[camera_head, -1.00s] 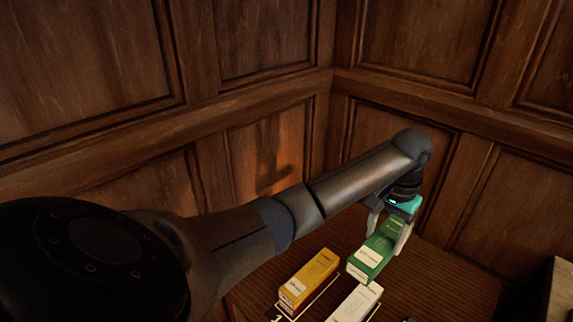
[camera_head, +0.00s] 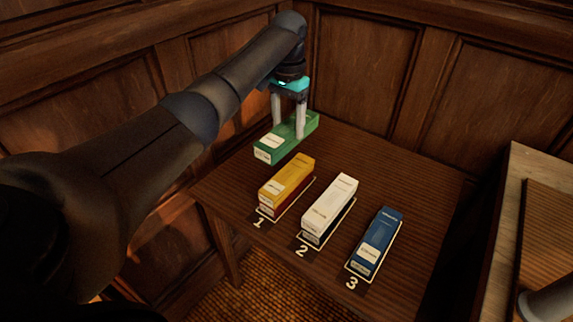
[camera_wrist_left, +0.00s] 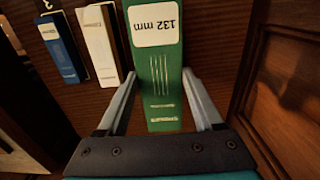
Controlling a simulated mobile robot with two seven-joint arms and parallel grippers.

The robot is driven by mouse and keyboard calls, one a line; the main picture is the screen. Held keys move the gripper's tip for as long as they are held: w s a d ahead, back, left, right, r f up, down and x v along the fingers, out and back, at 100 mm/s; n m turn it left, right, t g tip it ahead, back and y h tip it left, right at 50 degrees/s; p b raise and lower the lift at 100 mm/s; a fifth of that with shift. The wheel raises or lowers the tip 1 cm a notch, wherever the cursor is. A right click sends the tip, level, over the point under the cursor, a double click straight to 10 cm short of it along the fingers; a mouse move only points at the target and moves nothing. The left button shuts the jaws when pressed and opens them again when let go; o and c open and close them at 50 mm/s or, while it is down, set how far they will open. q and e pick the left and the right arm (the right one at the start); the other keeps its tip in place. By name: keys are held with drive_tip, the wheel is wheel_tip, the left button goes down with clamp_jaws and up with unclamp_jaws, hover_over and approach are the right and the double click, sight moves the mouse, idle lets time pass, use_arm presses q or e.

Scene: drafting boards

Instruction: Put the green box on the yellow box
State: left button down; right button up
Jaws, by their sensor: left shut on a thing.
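My left gripper (camera_head: 289,133) is shut on the green box (camera_head: 274,145), one finger on each long side. The green box appears raised over the table's back left part, behind the yellow box and apart from it. In the left wrist view the green box (camera_wrist_left: 158,75) lies between the fingers (camera_wrist_left: 160,112), with a "132 mm" label. The yellow box (camera_head: 289,174) lies on top of a dark red box (camera_head: 290,197) at place 1. The yellow box cannot be made out in the left wrist view.
A white box (camera_head: 328,205) lies on a dark box at place 2, right of the yellow box. A blue box (camera_head: 378,238) lies at place 3. The brown table (camera_head: 400,185) is clear behind them. Wood-panelled walls (camera_head: 365,75) close the back and left. A pale-edged board (camera_head: 497,240) stands at right.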

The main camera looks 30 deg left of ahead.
use_arm(q)
wheel_tip(320, 180, down, 5)
drive_tip(key=shift+f+b, duration=0.15)
drive_tip(key=shift+b, duration=0.35)
wheel_tip(320, 180, down, 6)
drive_tip(key=shift+f+b, duration=0.1)
drive_tip(key=shift+b, duration=0.9)
use_arm(e)
drive_tip(key=shift+t, duration=0.3)
drive_tip(key=w+d+f, duration=0.2)
drive_tip(key=w+f, duration=0.1)
drive_tip(key=shift+w, duration=0.15)
use_arm(q)
drive_tip(key=shift+f, duration=0.1)
drive_tip(key=shift+c, duration=0.2)
unclamp_jaws()
use_arm(e)
drive_tip(key=shift+s+f, duration=0.1)
drive_tip(key=shift+s, duration=0.25)
